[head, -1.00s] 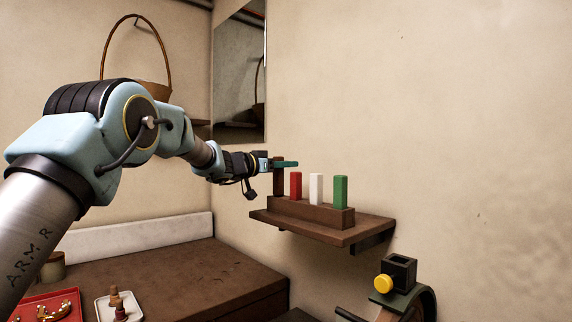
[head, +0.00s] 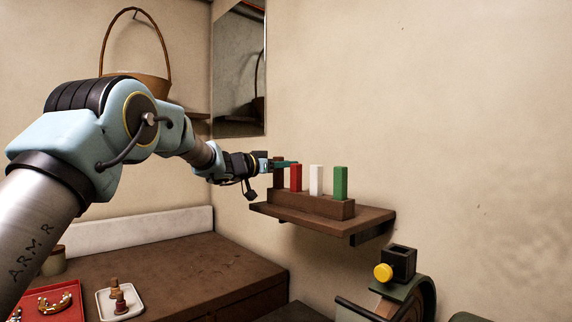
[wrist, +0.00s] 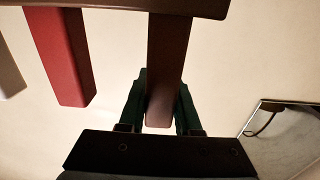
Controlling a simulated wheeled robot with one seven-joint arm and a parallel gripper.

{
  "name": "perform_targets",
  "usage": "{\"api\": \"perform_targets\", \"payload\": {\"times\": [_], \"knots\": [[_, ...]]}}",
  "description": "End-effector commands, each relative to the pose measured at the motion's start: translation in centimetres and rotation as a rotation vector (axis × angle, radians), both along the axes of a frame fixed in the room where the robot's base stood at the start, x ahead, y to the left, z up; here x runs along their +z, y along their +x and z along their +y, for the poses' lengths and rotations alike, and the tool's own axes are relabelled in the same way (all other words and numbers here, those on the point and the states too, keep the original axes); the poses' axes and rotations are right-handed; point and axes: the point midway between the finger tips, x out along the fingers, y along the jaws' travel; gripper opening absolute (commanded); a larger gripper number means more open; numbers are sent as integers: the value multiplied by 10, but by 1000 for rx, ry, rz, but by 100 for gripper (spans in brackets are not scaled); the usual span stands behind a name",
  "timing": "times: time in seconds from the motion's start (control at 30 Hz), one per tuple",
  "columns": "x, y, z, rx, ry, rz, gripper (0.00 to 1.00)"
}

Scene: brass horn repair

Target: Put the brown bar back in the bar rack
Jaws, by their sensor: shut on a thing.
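The brown bar (head: 278,180) is upright at the left end of the brown bar rack (head: 315,206), and its top is a little higher than the other bars' tops. My gripper (head: 285,163) is shut on its upper part. In the wrist view, where the rack (wrist: 120,4) is along the top edge, the brown bar (wrist: 168,70) runs from the rack to between my dark green fingers (wrist: 160,105). Its lower end meets the rack's top; I cannot tell how deep it sits.
A red bar (head: 296,178), a white bar (head: 316,181) and a green bar (head: 340,183) stand in the rack to the right. The rack is on a brown wall shelf (head: 345,228). A mirror (head: 238,75) hangs behind my gripper. A dark stand with a yellow knob (head: 383,273) is below right.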

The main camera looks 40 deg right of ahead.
Motion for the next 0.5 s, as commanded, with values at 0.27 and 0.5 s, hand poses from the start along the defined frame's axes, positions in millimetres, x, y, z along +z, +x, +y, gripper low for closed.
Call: {"api": "perform_targets", "payload": {"times": [0.27,0.5], "knots": [[-7,0,0,0,-1,1,0],[-13,0,0,0,-1,1,0]]}}
